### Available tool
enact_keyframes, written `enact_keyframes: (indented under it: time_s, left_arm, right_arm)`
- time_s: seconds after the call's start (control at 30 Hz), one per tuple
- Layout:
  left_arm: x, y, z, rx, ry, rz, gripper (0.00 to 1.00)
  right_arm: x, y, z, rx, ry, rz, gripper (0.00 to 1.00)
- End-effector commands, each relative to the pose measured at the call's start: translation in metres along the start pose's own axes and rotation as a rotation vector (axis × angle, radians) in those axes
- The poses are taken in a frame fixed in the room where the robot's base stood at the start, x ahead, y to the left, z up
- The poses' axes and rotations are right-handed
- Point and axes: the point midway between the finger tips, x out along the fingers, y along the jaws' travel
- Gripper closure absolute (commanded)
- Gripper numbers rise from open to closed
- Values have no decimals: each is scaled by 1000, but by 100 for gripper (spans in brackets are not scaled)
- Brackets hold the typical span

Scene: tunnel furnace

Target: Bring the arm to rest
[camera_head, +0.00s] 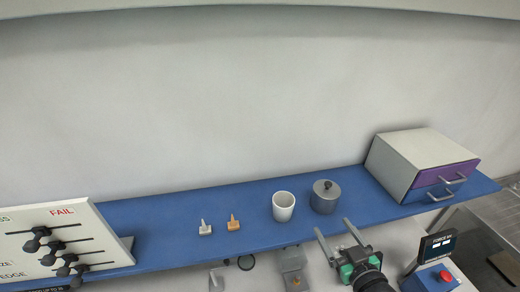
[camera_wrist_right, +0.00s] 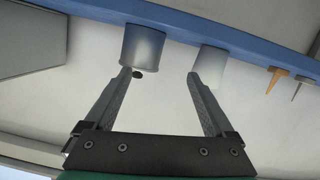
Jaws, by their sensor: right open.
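My right gripper (camera_head: 333,227) is at the lower right of the head view, in front of the blue shelf (camera_head: 160,219). Its two fingers are spread apart with nothing between them. The fingertips look apart from both. My left gripper is not in view.
On the shelf stand the white cup (camera_head: 284,207), the grey pot (camera_head: 325,198), a white tool (camera_head: 205,228), an orange tool (camera_head: 233,223) and a drawer box (camera_head: 410,160). A slider panel (camera_head: 60,235) is at left.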

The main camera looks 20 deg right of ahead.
Motion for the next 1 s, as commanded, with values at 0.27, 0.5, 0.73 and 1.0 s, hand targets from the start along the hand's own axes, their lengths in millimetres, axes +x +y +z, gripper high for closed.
enact_keyframes:
  time_s: [0.27, 0.5, 0.73, 1.0]
  left_arm:
    - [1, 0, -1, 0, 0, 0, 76]
    - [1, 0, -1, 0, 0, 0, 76]
    - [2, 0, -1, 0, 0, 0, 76]
    - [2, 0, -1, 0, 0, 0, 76]
  right_arm:
    - [-53, -27, -245, 63, 531, -44, 11]
    - [-164, -41, -389, 170, 934, -113, 11]
    - [-208, -42, -423, 216, 1062, -142, 11]
    - [-207, -42, -422, 215, 1060, -141, 11]
